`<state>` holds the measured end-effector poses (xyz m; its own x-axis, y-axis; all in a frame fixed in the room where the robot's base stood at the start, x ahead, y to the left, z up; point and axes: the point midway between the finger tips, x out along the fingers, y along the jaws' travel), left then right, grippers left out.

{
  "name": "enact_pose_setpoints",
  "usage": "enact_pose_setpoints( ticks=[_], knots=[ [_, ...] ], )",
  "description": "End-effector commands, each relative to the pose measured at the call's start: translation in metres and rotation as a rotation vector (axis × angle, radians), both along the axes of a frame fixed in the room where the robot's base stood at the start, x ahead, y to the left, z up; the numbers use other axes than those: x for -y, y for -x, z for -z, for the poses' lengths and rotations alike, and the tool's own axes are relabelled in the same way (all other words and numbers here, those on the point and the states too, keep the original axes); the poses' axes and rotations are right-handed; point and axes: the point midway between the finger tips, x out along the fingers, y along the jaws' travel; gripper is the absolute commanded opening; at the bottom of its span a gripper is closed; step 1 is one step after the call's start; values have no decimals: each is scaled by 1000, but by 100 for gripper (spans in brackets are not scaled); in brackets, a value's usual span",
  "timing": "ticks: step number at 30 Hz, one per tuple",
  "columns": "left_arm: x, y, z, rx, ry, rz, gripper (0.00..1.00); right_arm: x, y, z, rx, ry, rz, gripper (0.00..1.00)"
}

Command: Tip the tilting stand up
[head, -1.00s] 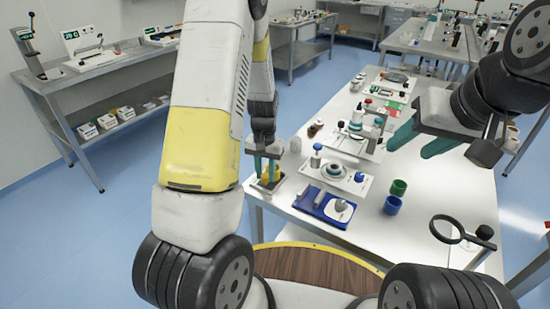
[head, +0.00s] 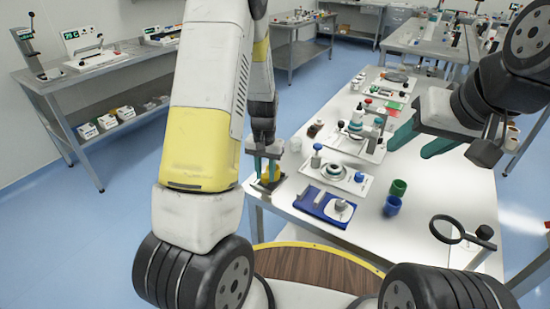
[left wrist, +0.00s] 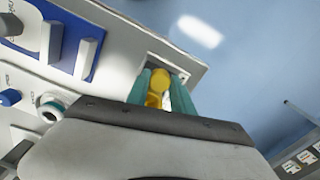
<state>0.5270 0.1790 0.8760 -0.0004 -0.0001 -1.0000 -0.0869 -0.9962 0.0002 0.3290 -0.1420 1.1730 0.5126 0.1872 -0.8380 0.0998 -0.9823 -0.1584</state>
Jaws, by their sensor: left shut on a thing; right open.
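A small stand with a yellow part (head: 272,173) sits at the near left corner of the long white table; I take it for the tilting stand. Its grey, dark-centred base (head: 267,187) lies at the table edge. My left gripper (head: 266,170) points down over it, its teal fingers shut on the yellow part. In the left wrist view the yellow part (left wrist: 158,88) shows between both fingers (left wrist: 162,95); its lower end and the stand's tilt are hard to tell. My right gripper (head: 420,142) is open and empty above the table's right side.
A blue device (head: 324,206) and a white plate with a round dish (head: 335,173) stand right of the stand. Green (head: 398,187) and blue (head: 392,205) cups and a magnifier (head: 450,230) are further right. The floor left of the table is clear.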

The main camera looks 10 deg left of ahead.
Motion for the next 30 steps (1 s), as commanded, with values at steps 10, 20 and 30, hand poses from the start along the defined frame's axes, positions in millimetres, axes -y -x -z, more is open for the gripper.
enact_pose_setpoints(
  ticks=[10,20,30],
  knots=[
    [0,-1,-1,-4,-2,0,0,0,0,0,0,0,0,50],
    [2,-7,-7,-78,-30,2,0,0,0,0,0,0,0,50],
    [6,-19,-18,-231,-85,1,0,0,0,0,0,0,0,50]
  ],
)
